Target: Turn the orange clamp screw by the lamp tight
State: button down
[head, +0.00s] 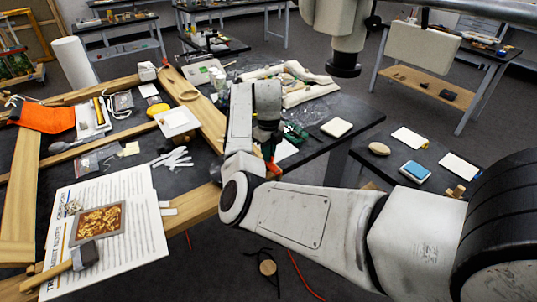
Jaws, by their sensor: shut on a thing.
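My gripper (267,147) points down at the right-hand edge of the main table, beyond my bent forearm. It is shut, with a small orange piece, the clamp screw (273,168), showing just below it. My arm hides the fingertips, most of the screw and the clamp body, so how far the screw is turned cannot be seen. A pale, lamp-like head (345,40) with a dark lower end hangs at the top, right of and above the gripper.
The main table (120,127) holds a wooden frame (202,118), a printed sheet (130,228) with a gilt fragment (100,222), a brush (85,256) and an orange cloth (47,117). Green pieces (296,133) lie close right of my gripper. A side table (400,160) stands right.

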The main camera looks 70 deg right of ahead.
jog(key=shift+r+m, duration=0.1)
jog(key=shift+m, duration=0.5)
jog(key=shift+w, duration=0.1)
jog(key=c, duration=1.2)
grip_release()
notch_tip(320, 180, up, 11)
jog(key=shift+f+b, duration=0.15)
jog(key=shift+b, duration=1)
jog(key=shift+f, duration=0.1)
